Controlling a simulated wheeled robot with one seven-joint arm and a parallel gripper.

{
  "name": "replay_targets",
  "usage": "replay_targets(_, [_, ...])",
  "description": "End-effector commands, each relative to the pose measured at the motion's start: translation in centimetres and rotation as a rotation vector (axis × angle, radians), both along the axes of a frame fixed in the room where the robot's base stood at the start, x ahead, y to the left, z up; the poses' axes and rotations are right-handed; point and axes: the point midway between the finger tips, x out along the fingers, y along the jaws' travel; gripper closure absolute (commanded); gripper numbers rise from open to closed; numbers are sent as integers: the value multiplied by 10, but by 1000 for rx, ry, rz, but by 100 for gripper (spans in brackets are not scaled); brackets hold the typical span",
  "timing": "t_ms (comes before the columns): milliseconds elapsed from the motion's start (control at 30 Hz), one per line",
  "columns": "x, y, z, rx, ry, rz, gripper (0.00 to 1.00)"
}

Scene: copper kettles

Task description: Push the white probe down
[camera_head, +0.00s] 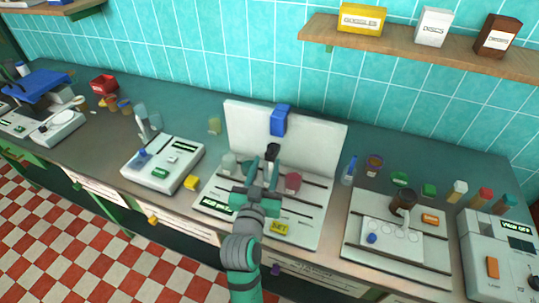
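My gripper (262,172) is over the middle white device (318,208), in front of its tall white back panel (240,128). Its two fingers look apart, pointing toward the panel. A small black-topped part (272,150) shows just beyond the fingertips; whether it touches them I cannot tell. A blue block (280,120) is on the panel above it. I cannot make out a white probe for certain; my gripper and arm cover part of this device. A pale upright part (143,122) stands at the back of the smaller device (185,160) to the left.
A pale cup (229,162) and a reddish jar (292,182) flank my gripper. A yellow block (191,183) lies left of the middle device. On the right are a device with a dark jar (402,200) and several small bottles. A wooden shelf (420,52) hangs above.

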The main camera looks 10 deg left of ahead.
Motion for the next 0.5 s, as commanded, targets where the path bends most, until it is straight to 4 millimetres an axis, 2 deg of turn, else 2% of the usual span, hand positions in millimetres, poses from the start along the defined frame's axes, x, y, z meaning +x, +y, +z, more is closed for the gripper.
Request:
replay_targets(33, [-9, 0, 0, 0, -1, 0, 63])
replay_targets(200, [-31, -1, 2, 1, -4, -1, 63])
replay_targets(500, [-40, -1, 3, 2, -7, -2, 63])
